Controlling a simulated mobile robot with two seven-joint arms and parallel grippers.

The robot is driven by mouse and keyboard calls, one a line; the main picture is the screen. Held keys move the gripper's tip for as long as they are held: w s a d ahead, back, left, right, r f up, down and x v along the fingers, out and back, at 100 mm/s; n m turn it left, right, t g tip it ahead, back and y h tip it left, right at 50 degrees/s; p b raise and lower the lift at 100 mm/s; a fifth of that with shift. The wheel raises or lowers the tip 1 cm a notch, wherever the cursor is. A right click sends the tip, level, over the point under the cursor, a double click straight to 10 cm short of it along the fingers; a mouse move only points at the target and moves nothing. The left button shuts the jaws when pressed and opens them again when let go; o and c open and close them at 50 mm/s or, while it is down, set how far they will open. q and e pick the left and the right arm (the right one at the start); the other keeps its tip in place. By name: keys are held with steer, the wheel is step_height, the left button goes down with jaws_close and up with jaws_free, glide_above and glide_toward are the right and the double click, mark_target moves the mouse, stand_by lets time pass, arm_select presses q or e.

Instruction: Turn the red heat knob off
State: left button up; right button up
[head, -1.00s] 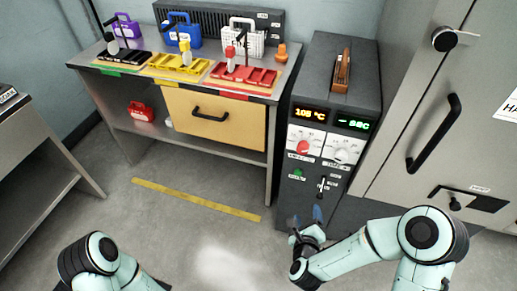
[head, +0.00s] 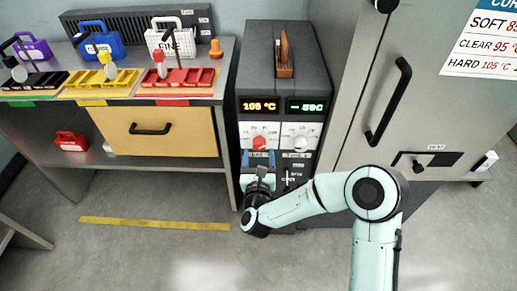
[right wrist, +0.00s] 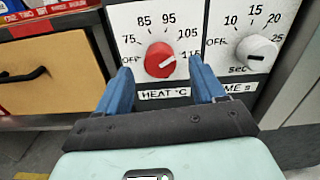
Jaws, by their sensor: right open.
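The red heat knob (head: 260,144) is on the white panel of the dark dip unit. In the right wrist view the knob (right wrist: 160,60) sits above the "HEAT °C" label, with OFF at its lower left and numbers around it. Its white mark points right, towards the 105 side. The orange display (head: 260,106) above reads 105 °C. My right gripper (head: 258,160) is open just in front of and below the knob. In the wrist view its blue fingers stand apart, either side of the knob's lower part; contact cannot be told. My left gripper is out of view.
The white time knob (right wrist: 256,53) is close to the right finger. A black switch (head: 287,180) sits below the panel. A grey cabinet (head: 345,130) with a black handle stands right, and a bench (head: 228,90) with coloured trays left. The floor in front is clear.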

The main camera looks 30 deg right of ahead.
mark_target(259, 147)
steer(key=shift+x, duration=1.7)
steer(key=c, duration=1.1)
steer(key=shift+o, duration=0.2)
steer(key=shift+a, duration=0.1)
